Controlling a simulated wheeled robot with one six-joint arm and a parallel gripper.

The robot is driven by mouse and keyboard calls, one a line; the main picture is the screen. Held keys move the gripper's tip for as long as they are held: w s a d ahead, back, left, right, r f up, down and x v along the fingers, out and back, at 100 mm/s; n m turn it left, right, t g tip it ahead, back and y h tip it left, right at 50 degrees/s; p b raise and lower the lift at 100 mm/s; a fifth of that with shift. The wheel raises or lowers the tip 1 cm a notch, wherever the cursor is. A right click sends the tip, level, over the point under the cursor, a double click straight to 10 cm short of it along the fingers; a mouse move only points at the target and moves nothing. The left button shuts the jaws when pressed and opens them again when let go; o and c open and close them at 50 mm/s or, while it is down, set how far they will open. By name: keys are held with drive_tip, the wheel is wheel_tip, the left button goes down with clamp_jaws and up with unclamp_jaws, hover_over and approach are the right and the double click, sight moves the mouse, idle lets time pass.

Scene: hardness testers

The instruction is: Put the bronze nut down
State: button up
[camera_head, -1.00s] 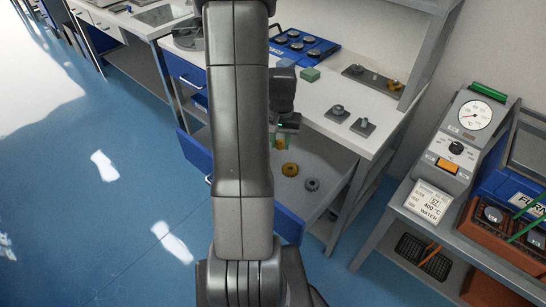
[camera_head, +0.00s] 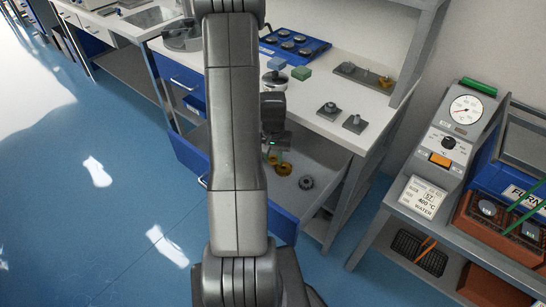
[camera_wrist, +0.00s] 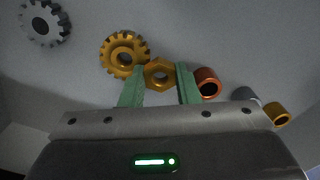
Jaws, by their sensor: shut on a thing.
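My gripper (camera_wrist: 160,88) has green fingers closed on the sides of the bronze nut (camera_wrist: 160,74), a hexagonal ring, in the wrist view. In the head view my gripper (camera_head: 277,156) is low inside the open drawer (camera_head: 322,160), partly hidden behind my arm. The nut looks close to the drawer floor; I cannot tell whether it touches it. A bronze gear (camera_wrist: 124,54) lies just left of the nut in the wrist view, and also shows in the head view (camera_head: 284,169).
A grey gear (camera_wrist: 44,22) lies farther left. A copper-coloured bushing (camera_wrist: 207,84), a grey one (camera_wrist: 245,96) and a brass one (camera_wrist: 277,114) lie to the right. The drawer's blue front (camera_head: 284,222) bounds the near side. The worktop (camera_head: 312,95) overhangs behind.

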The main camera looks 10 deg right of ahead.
drive_tip(key=shift+s+a+f+b, duration=0.1)
drive_tip(key=shift+s+f+b, duration=0.3)
drive_tip(key=shift+f, duration=0.3)
drive_tip(key=o, duration=1)
drive_tip(key=shift+a+f, duration=0.1)
drive_tip(key=shift+c, duration=0.2)
drive_tip(key=shift+w+r+p, duration=0.1)
drive_tip(key=shift+r+p, duration=0.55)
wheel_tip(320, 180, up, 12)
drive_tip(key=p, duration=0.1)
drive_tip(key=shift+w+d+r, duration=0.15)
drive_tip(key=shift+w+d, duration=0.05)
drive_tip(key=shift+w, duration=0.1)
